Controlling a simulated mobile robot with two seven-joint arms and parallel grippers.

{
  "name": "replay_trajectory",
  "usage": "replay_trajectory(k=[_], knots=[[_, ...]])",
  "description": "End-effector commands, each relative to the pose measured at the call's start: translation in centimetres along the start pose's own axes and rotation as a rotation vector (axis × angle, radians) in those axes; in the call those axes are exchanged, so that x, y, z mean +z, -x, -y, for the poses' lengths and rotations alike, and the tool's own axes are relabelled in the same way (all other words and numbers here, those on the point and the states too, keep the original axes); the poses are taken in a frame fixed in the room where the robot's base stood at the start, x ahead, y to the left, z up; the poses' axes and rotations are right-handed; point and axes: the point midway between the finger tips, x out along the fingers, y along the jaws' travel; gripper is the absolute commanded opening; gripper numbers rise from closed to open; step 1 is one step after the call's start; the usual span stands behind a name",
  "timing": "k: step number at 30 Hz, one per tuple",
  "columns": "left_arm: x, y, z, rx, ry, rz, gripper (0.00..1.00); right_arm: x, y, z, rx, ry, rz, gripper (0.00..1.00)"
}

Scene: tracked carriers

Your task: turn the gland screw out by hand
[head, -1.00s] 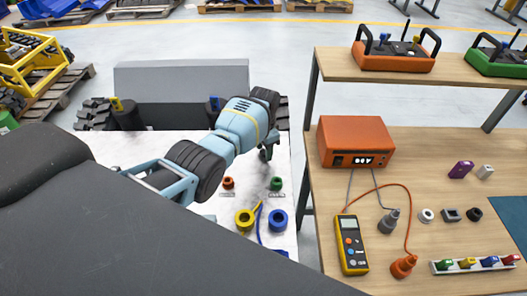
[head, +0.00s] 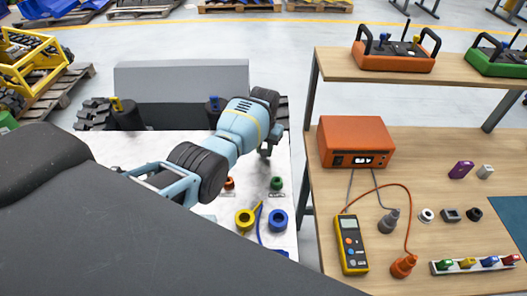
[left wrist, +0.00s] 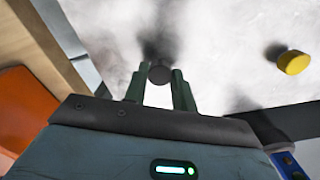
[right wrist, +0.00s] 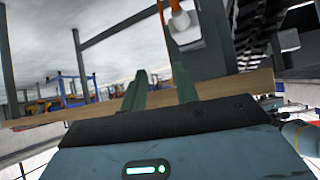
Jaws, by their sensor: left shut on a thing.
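My left gripper (head: 265,152) hangs above the far right part of the white worktop (head: 130,148) in the head view. In the left wrist view its two green fingers (left wrist: 159,76) close on a small dark round piece (left wrist: 159,73), which looks like the gland screw. Only the piece's round end shows; its seat and thread cannot be made out. In the head view the arm and gripper hide it. My right gripper (right wrist: 160,90) shows only in the right wrist view, with its fingers apart and nothing between them.
An orange collar (head: 229,183), a green one (head: 277,183), a yellow ring (head: 244,219) and a blue ring (head: 278,220) lie on the worktop. The wooden bench (head: 330,205) at right holds an orange meter box (head: 356,142) and a yellow multimeter (head: 352,244).

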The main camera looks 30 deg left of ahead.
Motion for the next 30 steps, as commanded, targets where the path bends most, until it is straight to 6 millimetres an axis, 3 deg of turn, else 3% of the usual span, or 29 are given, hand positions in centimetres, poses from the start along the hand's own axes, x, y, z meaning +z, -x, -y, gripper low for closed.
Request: replay_trajectory(k=[6,20,30], knots=[[0.06,-0.1,-0.11,0.001,0.21,0.002,0.1,0.02,0.0,0.0,0.0,0.0,0.0,0.3],[0.08,-0.14,-0.13,0.002,0.289,0.003,0.1,0.03,0.0,0.01,0.0,0.0,0.001,0.3],[0.09,-0.16,-0.14,0.001,0.692,0.004,0.1,0.04,0.0,0.01,0.0,0.0,0.001,0.3]])
